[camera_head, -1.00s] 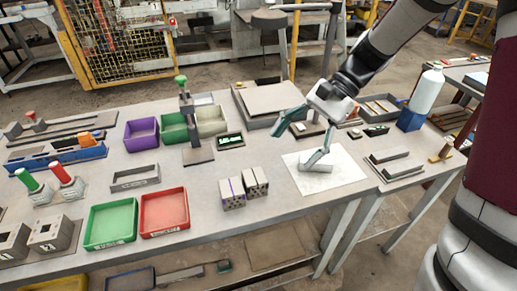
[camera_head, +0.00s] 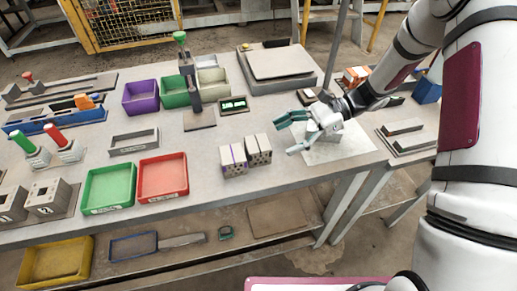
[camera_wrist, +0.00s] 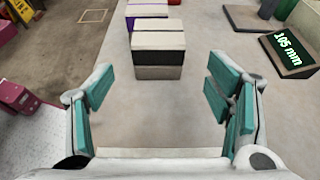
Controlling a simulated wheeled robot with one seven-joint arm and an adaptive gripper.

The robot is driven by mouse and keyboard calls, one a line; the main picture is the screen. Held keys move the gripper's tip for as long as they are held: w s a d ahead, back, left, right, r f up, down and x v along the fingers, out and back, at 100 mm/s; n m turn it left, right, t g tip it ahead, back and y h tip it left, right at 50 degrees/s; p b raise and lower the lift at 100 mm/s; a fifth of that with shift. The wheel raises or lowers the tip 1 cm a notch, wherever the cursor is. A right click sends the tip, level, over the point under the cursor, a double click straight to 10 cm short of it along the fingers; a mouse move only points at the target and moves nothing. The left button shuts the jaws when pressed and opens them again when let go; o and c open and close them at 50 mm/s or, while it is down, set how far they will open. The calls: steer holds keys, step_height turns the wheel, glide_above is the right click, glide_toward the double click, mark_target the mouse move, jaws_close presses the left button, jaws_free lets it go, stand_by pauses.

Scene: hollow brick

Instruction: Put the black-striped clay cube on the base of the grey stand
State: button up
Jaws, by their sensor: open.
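The black-striped clay cube (camera_head: 258,149) stands on the table, close beside the purple-striped cube (camera_head: 233,161). In the wrist view the black-striped cube (camera_wrist: 157,54) is ahead and between the finger lines, with the purple-striped cube (camera_wrist: 147,12) behind it. My gripper (camera_head: 292,134) is open and empty, to the right of the cubes, its fingers pointing left towards them. Its teal pads (camera_wrist: 161,88) frame bare table short of the black-striped cube. The grey stand (camera_head: 191,82) has a green knob on top and a flat bare base (camera_head: 199,121), farther back and left of the cubes.
A small display (camera_head: 233,104) reading 105 mm in the wrist view sits beside the stand. Red (camera_head: 163,193) and green (camera_head: 109,205) trays lie left of the cubes. A white sheet (camera_head: 345,151) lies under my gripper's wrist. The table between gripper and cubes is clear.

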mark_target(261, 145)
steer(key=shift+x, duration=1.05)
steer(key=a, duration=0.1)
steer(key=s+a, duration=0.1)
steer(key=a, duration=0.1)
steer(key=a+p, duration=0.1)
steer(key=shift+s+a+f, duration=0.25)
steer(key=shift+s+f, duration=0.1)
steer(key=shift+a+f, duration=0.15)
steer(key=shift+a, duration=0.05)
steer(key=c, duration=1.4)
steer(key=shift+c, duration=0.4)
